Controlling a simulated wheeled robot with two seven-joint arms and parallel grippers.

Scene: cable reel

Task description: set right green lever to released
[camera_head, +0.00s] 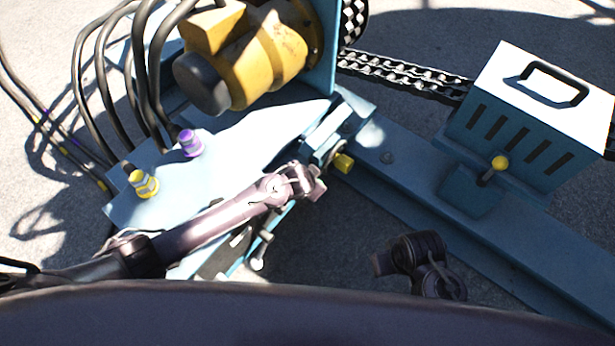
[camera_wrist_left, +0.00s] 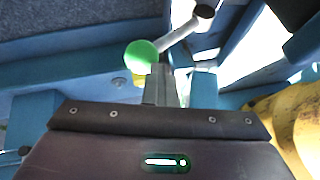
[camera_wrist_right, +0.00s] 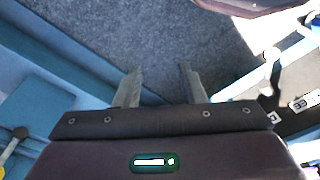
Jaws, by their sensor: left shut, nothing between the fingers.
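A green ball knob (camera_wrist_left: 141,53) on a grey lever rod (camera_wrist_left: 180,38) shows in the left wrist view. The rod runs up and right to a dark pivot. My left gripper (camera_wrist_left: 160,72) is shut and empty. Its fingertips are right beside the knob's lower right side; I cannot tell if they touch. In the head view my left gripper (camera_head: 312,186) is over the blue machine frame, and I cannot make out the green knob there. My right gripper (camera_wrist_right: 158,75) is open and empty, above grey ground between blue beams. It is low right of centre in the head view (camera_head: 385,262).
A yellow block (camera_head: 343,162) is just right of my left gripper. A yellow-knobbed lever (camera_head: 499,163) stands by a slotted box (camera_head: 530,115) at right. A yellow motor (camera_head: 245,55) and black hoses (camera_head: 110,85) are at the back left. A blue beam (camera_head: 420,190) runs diagonally at right.

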